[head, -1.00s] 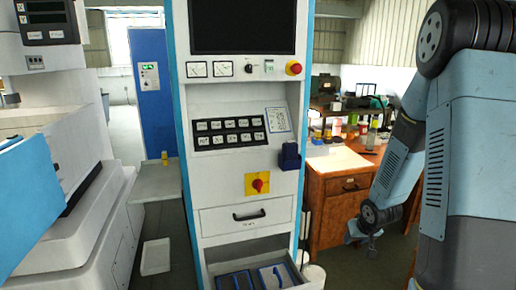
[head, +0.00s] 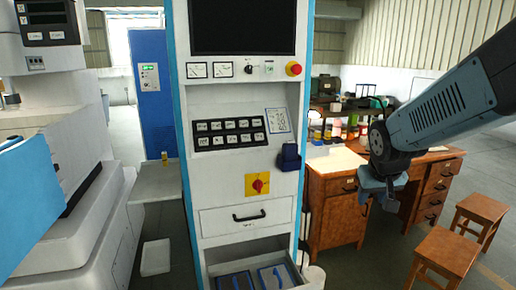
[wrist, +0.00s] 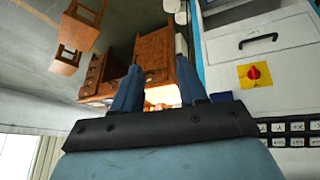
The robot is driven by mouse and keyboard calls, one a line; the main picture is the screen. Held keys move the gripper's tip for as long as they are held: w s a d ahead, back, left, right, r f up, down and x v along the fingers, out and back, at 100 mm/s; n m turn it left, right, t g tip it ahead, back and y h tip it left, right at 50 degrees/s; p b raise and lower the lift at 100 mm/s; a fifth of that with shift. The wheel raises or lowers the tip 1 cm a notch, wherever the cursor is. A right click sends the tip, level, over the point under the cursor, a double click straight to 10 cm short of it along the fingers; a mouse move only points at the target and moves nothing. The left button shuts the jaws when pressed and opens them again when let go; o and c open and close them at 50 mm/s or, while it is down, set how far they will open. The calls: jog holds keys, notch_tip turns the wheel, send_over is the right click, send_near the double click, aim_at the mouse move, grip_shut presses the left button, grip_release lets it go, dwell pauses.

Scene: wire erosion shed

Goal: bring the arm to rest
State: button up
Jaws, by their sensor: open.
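My gripper (head: 388,203) hangs at the end of my blue-grey arm, at the right of the head view, in front of the wooden desk. In the wrist view its two blue fingers (wrist: 158,90) stand apart with a clear gap between them. Nothing shows between the fingers. The wrist picture is turned roughly upside down. The fingertips are small and partly dark in the head view.
A white control cabinet (head: 225,185) with an open lower drawer (head: 235,268) stands in the middle. The wooden desk (head: 335,215) holds bottles and equipment. Two wooden stools (head: 448,250) stand at the lower right. A white machine (head: 75,190) fills the left side.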

jog(key=s+a+r, duration=0.2)
jog(key=s+r, duration=0.1)
jog(key=s, duration=0.3)
jog(key=s+a+r+y, duration=0.1)
jog(key=s+a+r, duration=0.1)
jog(key=s+r, duration=0.2)
jog(key=shift+s+a+r+n+y, duration=0.2)
jog(key=shift+s+a+n+y, duration=0.15)
jog(key=shift+s, duration=1.25)
